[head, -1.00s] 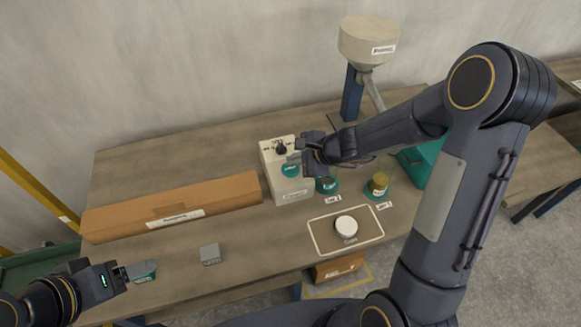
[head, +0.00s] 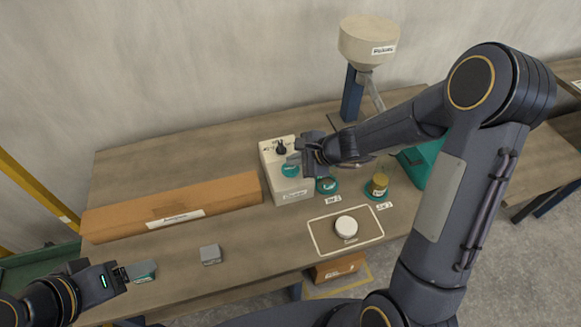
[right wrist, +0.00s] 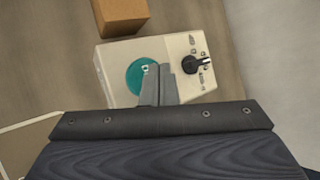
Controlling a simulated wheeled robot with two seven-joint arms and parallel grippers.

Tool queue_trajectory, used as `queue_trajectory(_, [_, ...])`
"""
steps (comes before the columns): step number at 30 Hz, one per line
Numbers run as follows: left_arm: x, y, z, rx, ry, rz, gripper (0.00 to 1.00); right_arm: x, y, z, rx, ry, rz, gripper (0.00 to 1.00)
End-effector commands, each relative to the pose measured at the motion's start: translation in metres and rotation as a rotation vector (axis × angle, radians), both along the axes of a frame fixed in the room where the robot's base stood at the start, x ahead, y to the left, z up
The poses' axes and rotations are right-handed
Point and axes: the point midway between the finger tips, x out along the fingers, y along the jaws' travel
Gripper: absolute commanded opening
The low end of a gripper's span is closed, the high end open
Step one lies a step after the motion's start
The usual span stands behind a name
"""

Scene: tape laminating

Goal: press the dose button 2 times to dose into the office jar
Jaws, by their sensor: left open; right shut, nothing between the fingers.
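The dose button is a round teal button (right wrist: 142,76) on top of a white control box (head: 292,195); it also shows in the head view (head: 289,171). My right gripper (right wrist: 158,72) is shut and empty, its fingertips overlapping the right part of the button. I cannot tell whether they touch it. One jar (head: 327,185) sits on a teal disc, partly hidden by my right arm. Another jar (head: 379,181) with a yellowish top stands on a second teal disc. Their labels are too small to read. My left gripper (head: 125,274) is open at the lower left, far from the box.
A black knob (right wrist: 193,64) is on the same box. A hopper (head: 369,42) stands at the back. A long cardboard box (head: 225,194) lies left of the control box. A white round lid (head: 346,226) rests in an outlined area. A grey block (head: 210,255) lies near the front edge.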

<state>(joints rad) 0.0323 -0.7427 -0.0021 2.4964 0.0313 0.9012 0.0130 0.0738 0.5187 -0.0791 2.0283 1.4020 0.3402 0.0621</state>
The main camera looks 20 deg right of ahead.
Motion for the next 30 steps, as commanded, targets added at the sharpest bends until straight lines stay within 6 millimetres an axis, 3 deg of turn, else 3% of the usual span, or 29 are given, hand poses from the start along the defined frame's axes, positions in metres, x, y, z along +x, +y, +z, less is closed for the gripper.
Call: queue_trajectory(30, [0.000, 0.000, -0.011, 0.000, 0.000, 0.000, 0.68, 0.000, 0.000, -0.008, 0.000, 0.000, 0.000, 0.00])
